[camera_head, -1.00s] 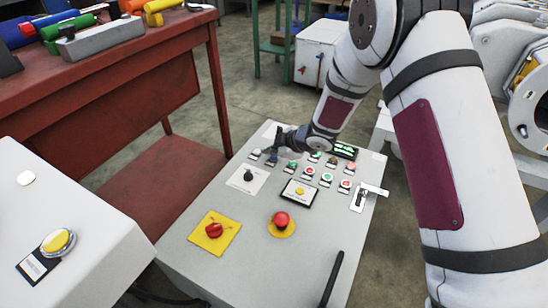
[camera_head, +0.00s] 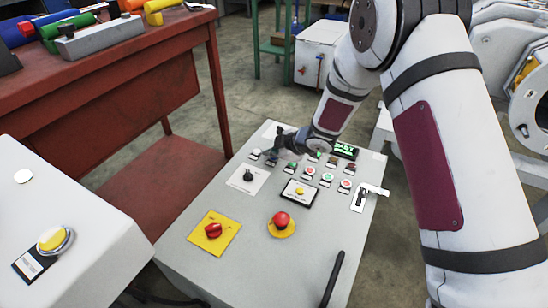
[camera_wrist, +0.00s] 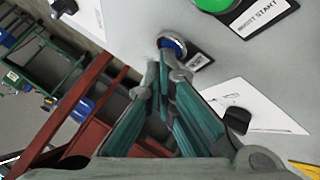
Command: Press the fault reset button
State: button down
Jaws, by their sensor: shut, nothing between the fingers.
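My gripper (camera_head: 276,150) is shut and empty, pointing down over the far left part of the grey control panel (camera_head: 180,268). In the wrist view its fingertips (camera_wrist: 160,72) are together, right by a blue round button (camera_wrist: 172,44) in a metal ring. I cannot tell whether they touch it. The small label (camera_wrist: 198,62) beside that button is not readable, so I cannot confirm that it is the fault reset button. In the head view the gripper partly hides this end of the button rows. A white button (camera_head: 255,152) sits to its left and a green button (camera_head: 291,163) to its right.
A black selector knob (camera_head: 248,176) is close by on a white plate. A red emergency button (camera_head: 281,218), a red rotary switch (camera_head: 213,230) and a yellow button (camera_head: 299,191) lie nearer. A lit green display (camera_head: 345,151) is at the far right. A red bench (camera_head: 110,80) stands left.

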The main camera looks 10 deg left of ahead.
aim_at(273, 160)
jog(key=shift+r, duration=0.1)
jog(key=shift+r+p, duration=0.75)
jog(key=shift+p, duration=0.05)
notch_tip(273, 160, up, 5)
jog(key=p, duration=0.4)
dwell(0.8)
